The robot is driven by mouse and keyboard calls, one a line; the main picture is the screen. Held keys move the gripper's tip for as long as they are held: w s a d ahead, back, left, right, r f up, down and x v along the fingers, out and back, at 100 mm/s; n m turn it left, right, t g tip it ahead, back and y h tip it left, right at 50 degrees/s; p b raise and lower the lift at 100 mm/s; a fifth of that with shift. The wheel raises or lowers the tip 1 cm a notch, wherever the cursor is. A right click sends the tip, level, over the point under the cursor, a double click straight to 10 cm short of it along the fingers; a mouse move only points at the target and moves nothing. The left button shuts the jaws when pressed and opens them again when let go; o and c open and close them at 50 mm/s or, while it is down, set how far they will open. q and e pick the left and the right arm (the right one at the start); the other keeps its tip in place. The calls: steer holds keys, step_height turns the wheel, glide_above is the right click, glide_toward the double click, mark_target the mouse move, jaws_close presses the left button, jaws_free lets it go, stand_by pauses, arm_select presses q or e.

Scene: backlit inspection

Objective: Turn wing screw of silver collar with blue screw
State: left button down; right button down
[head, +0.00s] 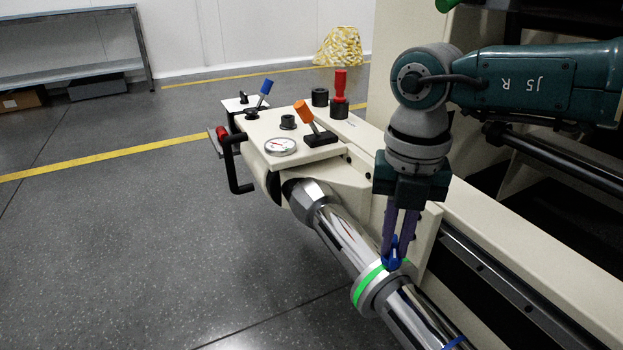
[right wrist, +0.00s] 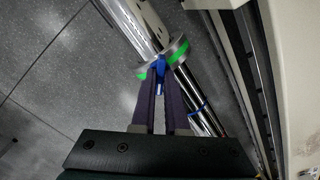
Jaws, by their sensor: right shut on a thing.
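The silver collar (head: 368,290) with a green band sits around a shiny steel shaft (head: 340,238). Its blue wing screw (head: 395,258) stands on the upper side of the collar. My right gripper (head: 393,250) comes down from above, its purple fingers shut on the blue screw. In the right wrist view the blue screw (right wrist: 160,66) shows between the fingertips (right wrist: 160,85), with the collar (right wrist: 178,50) just beyond. The fingers hide part of the screw. My left gripper is not in view.
The machine's cream housing (head: 270,140) carries an orange lever (head: 305,112), a blue lever (head: 265,87), a red knob (head: 340,85) and a dial gauge (head: 281,146). A rail runs right of the shaft. Open floor lies left.

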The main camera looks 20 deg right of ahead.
mark_target(394, 246)
steer(key=n, duration=0.5)
steer(key=shift+n, duration=0.3)
steer(key=n, duration=0.9)
steer(key=shift+n, duration=0.3)
steer(key=shift+n+b, duration=0.3)
steer(key=shift+n, duration=2)
steer(key=c, duration=0.9)
jaws_free()
step_height(394, 246, up, 10)
steer(key=p, duration=0.5)
